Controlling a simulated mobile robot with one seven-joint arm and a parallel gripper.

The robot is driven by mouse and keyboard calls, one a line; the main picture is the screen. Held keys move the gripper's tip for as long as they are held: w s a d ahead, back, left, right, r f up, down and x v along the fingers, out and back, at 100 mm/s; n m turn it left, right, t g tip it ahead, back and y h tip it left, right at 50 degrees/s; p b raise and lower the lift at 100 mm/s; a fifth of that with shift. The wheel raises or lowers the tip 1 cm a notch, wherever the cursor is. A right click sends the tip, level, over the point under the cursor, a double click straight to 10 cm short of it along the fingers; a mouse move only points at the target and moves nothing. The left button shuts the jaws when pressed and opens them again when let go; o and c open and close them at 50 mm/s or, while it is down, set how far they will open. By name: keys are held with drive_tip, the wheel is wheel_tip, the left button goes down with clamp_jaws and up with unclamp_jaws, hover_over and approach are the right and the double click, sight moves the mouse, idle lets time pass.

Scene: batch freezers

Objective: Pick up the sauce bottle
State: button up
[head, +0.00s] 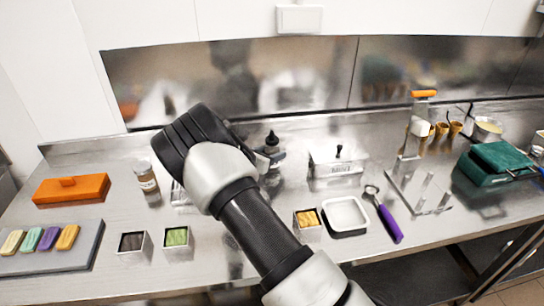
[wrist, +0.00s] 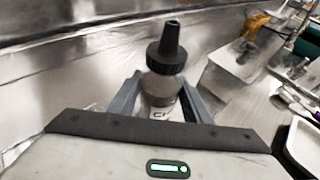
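The sauce bottle (wrist: 161,90) stands upright in the wrist view, with a black cone-shaped nozzle cap, a clear-grey body and dark lettering. In the head view its black cap (head: 271,139) shows just right of my gripper, and its lower part is mostly hidden. My gripper (wrist: 160,84) has its two fingers spread, one on each side of the bottle's body below the cap. The fingers look very close to the sides; firm contact is not visible. The bottle's base is hidden behind my gripper.
A metal lidded container (head: 338,163) stands right of the bottle, with a white tray (head: 345,230) in front. A brown-labelled jar (head: 146,177) and an orange box (head: 70,190) are at left. A steel backsplash (head: 300,75) rises close behind. A purple-handled tool (head: 389,222) lies at right.

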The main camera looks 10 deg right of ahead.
sight(272, 131)
drive_tip(key=c, duration=0.5)
wheel_tip(272, 131, up, 10)
drive_tip(key=shift+r, duration=0.1)
drive_tip(key=o, duration=0.5)
drive_tip(key=c, duration=0.5)
